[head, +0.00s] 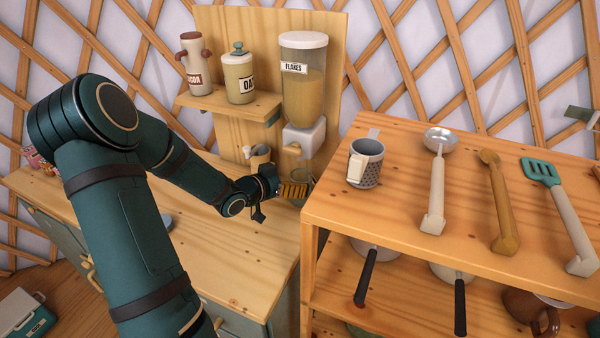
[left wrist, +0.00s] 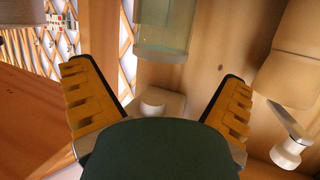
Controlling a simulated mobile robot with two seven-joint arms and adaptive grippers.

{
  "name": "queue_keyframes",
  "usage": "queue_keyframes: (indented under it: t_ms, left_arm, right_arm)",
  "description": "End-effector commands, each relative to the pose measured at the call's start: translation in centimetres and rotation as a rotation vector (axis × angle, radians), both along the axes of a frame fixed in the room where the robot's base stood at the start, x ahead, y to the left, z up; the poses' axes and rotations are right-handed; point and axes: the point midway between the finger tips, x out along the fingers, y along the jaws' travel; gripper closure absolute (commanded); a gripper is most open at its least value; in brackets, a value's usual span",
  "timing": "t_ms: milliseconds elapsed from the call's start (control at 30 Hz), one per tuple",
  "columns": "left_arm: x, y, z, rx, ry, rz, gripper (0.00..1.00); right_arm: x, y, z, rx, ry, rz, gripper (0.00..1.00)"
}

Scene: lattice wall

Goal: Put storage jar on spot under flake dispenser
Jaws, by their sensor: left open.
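The flake dispenser (head: 304,85), a clear yellow-filled hopper with a white lid and FLAKES label, hangs on the wooden backboard. A clear, empty-looking vessel, seemingly the storage jar (head: 305,164), stands beneath its white lower block (head: 306,135). My left gripper (head: 294,190) is low in front of the jar and partly hides it. In the left wrist view, the yellow fingers are spread with nothing between them, and clear glass (left wrist: 165,35) shows beyond them. The spot under the jar is hidden. My right gripper is not in view.
A small shelf (head: 235,104) above holds two canisters. The taller shelf unit (head: 400,230) at right, with a grey cup (head: 366,162) and utensils, closely borders the gripper. The counter (head: 235,265) in front is mostly clear.

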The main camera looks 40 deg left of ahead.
Motion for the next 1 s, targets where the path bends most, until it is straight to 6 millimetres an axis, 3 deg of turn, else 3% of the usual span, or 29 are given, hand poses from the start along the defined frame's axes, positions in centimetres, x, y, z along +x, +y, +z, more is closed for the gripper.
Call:
queue_keyframes:
  t_ms: [200,400,1000]
  left_arm:
    - [-4.1,0.3,1.4,0.001,0.001,0.002,0.02]
    - [-6.1,0.4,1.8,-0.001,0.001,0.001,0.02]
    - [-6.4,0.4,1.9,-0.001,-0.001,-0.001,0.02]
  right_arm:
    - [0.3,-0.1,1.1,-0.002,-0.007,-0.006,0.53]
    - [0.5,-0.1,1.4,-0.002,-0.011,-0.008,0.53]
    - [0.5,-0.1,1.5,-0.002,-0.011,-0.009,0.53]
